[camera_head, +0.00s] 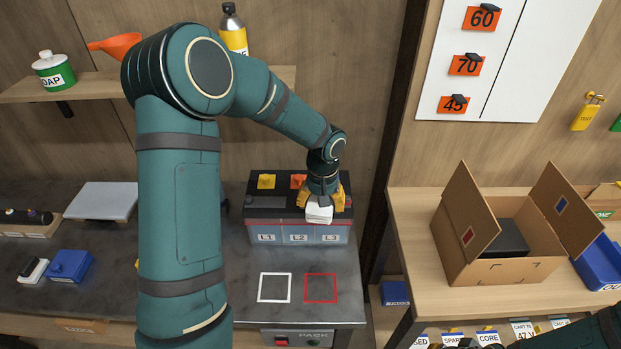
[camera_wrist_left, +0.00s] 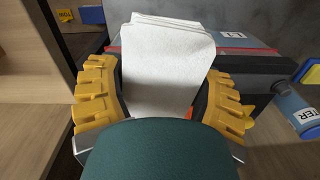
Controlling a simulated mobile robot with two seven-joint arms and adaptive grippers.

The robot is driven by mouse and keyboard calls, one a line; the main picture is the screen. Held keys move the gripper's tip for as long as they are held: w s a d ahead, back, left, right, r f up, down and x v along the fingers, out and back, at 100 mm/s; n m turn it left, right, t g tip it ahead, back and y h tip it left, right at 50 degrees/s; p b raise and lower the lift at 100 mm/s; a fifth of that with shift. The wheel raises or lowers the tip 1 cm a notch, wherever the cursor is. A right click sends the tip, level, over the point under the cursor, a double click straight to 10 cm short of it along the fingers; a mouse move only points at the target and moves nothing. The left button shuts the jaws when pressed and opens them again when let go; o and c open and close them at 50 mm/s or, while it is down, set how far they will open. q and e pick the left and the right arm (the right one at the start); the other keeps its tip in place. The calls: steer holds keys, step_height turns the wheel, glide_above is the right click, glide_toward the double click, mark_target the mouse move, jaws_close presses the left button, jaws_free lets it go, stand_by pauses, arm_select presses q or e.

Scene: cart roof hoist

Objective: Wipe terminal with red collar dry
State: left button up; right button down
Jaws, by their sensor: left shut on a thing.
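A battery (camera_head: 290,233) with a black top and L1, L2 and L3 labels stands on the dark bench; part of it shows in the wrist view (camera_wrist_left: 255,62). My left gripper (camera_head: 322,203) is over the right end of its top, its yellow fingers (camera_wrist_left: 160,100) shut on a folded white cloth (camera_head: 318,214), also in the wrist view (camera_wrist_left: 165,65). No red-collared terminal can be made out; gripper and cloth cover that end. A small orange-red patch (camera_wrist_left: 188,115) shows beside the cloth, but I cannot tell what it is. My right gripper (camera_head: 468,344) is barely in frame at the bottom edge.
A yellow tag (camera_head: 266,181) and an orange tag (camera_head: 298,181) lie on the battery top. White (camera_head: 274,288) and red (camera_head: 320,288) outlined squares on the bench are empty. An open cardboard box (camera_head: 505,262) stands on the right table. A dark post (camera_head: 388,130) rises right of the battery.

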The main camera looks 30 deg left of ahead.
mark_target(310, 198)
arm_select(q)
steer(key=shift+n, duration=0.8)
steer(key=a+r, duration=0.1)
steer(key=a, duration=0.1)
steer(key=w+a+r, duration=0.1)
steer(key=a+r, duration=0.1)
steer(key=shift+w+r+p, duration=0.2)
steer(key=shift+p, duration=0.2)
steer(key=shift+a, duration=0.1)
steer(key=shift+f+b, duration=1)
steer(key=shift+f, duration=0.5)
steer(key=shift+f+b, duration=0.85)
steer(key=shift+f, duration=0.4)
steer(key=shift+f+b, duration=0.55)
steer(key=shift+f, duration=0.2)
steer(key=shift+w, duration=0.1)
